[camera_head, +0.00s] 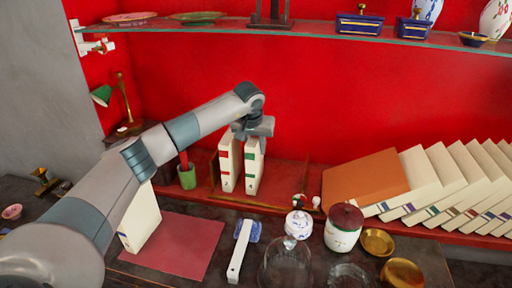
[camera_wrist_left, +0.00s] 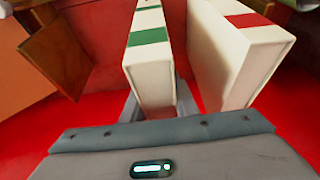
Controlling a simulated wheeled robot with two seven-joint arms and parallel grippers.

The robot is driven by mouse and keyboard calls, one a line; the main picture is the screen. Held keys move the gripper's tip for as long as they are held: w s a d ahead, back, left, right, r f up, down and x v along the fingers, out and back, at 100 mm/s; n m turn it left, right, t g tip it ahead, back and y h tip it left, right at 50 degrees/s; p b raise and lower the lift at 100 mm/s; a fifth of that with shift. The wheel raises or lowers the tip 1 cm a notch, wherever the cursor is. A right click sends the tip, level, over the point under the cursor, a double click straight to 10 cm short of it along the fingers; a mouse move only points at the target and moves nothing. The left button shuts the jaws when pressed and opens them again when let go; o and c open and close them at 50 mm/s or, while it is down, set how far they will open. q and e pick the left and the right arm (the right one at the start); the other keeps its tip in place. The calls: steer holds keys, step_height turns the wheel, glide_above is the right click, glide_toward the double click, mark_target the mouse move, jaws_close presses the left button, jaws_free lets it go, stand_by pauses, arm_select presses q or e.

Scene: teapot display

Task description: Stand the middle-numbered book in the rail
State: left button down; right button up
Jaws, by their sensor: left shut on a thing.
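A cream book with a green band (camera_head: 254,166) stands upright in the wooden rail (camera_head: 240,206) on the red shelf. My left gripper (camera_head: 253,132) is above it and shut on its top end. In the left wrist view the green-banded book (camera_wrist_left: 150,72) sits between the two fingers (camera_wrist_left: 157,105). A cream book with a red band (camera_head: 229,161) stands beside it on the left, a narrow gap apart; it also shows in the wrist view (camera_wrist_left: 240,55). A third cream book (camera_head: 143,218) stands on the red mat (camera_head: 185,250). The numbers are too small to read. My right gripper is out of view.
The rail's wooden end panel (camera_head: 289,179) is right of the books, with free room between. A green cup (camera_head: 187,177) stands left. A leaning row of books (camera_head: 440,180) is at right. A glass dome (camera_head: 287,265) and jars stand in front. A shelf (camera_head: 300,30) runs above.

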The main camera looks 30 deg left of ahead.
mark_target(254, 137)
arm_select(q)
steer(key=shift+f, duration=0.1)
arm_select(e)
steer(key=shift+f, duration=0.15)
arm_select(q)
steer(key=c, duration=1.3)
jaws_free()
steer(key=shift+c, duration=0.2)
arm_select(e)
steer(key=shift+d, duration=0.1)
arm_select(q)
steer(key=shift+f, duration=0.1)
